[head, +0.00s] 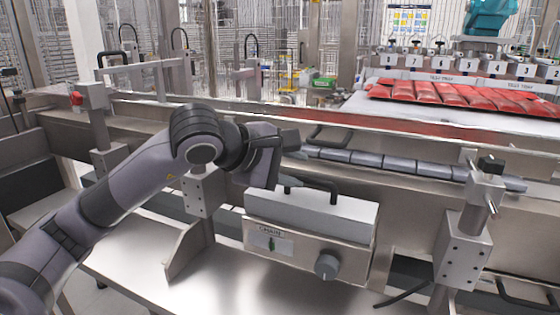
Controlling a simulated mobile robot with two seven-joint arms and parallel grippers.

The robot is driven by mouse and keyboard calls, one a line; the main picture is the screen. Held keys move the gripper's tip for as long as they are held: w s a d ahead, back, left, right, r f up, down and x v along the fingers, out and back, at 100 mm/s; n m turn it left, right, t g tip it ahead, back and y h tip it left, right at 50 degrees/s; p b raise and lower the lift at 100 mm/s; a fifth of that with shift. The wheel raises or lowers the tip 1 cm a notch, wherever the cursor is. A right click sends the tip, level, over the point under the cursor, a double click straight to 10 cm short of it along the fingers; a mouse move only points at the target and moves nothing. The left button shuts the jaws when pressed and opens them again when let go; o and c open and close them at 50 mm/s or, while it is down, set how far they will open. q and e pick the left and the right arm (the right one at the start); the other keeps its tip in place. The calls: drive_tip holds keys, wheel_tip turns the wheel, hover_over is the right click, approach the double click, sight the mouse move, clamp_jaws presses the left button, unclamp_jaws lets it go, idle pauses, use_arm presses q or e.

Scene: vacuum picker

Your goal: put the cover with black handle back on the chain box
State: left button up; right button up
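A grey metal cover (345,216) with a black bar handle (322,188) lies over a metal box with a label and a round knob (326,265), in the lower middle. I cannot tell if the cover is a separate piece from this box. A row of grey chain-like segments (385,160) runs along the rail behind it, uncovered. A second black handle (332,134) shows at the left end of this row. My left gripper (281,150) is just above and left of the front handle. Its fingers are partly hidden and contact is unclear. My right gripper is not in view.
A metal post with a clamp block (462,245) stands at the right, and another post (97,120) at the left. Red pouches (450,92) lie on a white surface at the back right. A bare metal shelf (235,275) is below the box.

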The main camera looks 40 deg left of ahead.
use_arm(q)
drive_tip(key=shift+r, duration=0.4)
drive_tip(key=shift+r+p, duration=0.35)
drive_tip(key=shift+p, duration=0.35)
drive_tip(key=b+v, duration=0.2)
drive_tip(key=v, duration=0.9)
drive_tip(key=shift+s, duration=0.4)
drive_tip(key=shift+a, duration=0.1)
